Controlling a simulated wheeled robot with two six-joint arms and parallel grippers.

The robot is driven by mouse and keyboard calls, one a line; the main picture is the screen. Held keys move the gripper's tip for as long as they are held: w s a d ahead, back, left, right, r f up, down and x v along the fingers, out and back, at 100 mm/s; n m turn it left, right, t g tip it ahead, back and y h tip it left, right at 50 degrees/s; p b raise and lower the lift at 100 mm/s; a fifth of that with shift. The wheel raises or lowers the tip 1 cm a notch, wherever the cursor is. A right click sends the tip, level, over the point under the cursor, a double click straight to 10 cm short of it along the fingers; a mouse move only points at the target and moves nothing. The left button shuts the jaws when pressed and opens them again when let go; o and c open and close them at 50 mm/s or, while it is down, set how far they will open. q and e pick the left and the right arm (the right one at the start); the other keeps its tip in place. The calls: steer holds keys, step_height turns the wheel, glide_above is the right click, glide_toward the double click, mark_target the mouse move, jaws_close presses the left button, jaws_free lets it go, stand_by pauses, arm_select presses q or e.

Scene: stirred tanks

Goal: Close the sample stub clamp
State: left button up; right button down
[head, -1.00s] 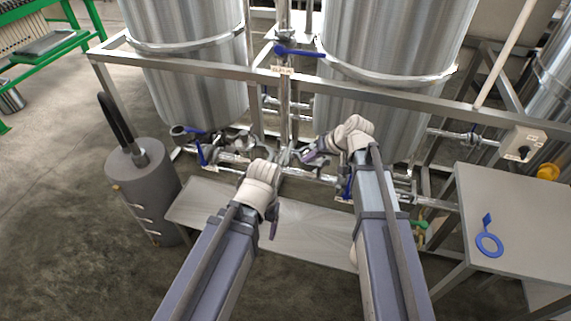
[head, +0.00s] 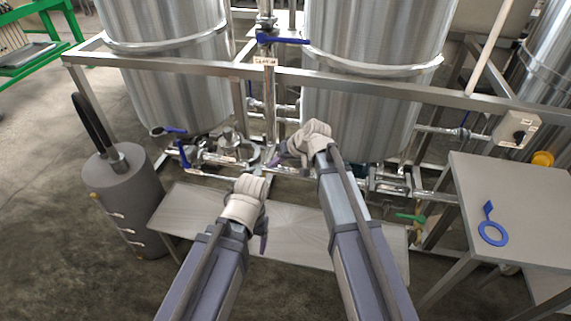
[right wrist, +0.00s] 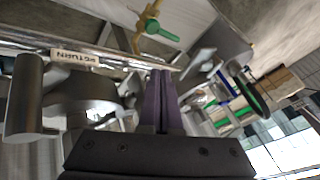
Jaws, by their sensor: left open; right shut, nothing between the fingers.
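Metal pipe fittings (head: 232,150) sit low between the two tanks in the head view. The sample stub clamp seems to be among them, but I cannot make out whether it is open or shut. My right gripper (head: 275,160) is at the right end of these fittings, and its purple fingers also show shut and empty in the right wrist view (right wrist: 161,88). A grey rounded metal fitting (right wrist: 85,98) lies left of those fingers; contact cannot be told. My left gripper (head: 262,228) is open below and in front of the fittings, over the low shelf, partly hidden by its own wrist.
A steel frame rail (head: 350,84) crosses in front of the tanks. Blue valve levers (head: 182,155) stick out near the fittings. A low metal shelf (head: 190,208) lies below.

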steer(key=shift+s+a+r, duration=0.1)
steer(key=shift+a, duration=0.95)
steer(key=shift+s+a, duration=0.1)
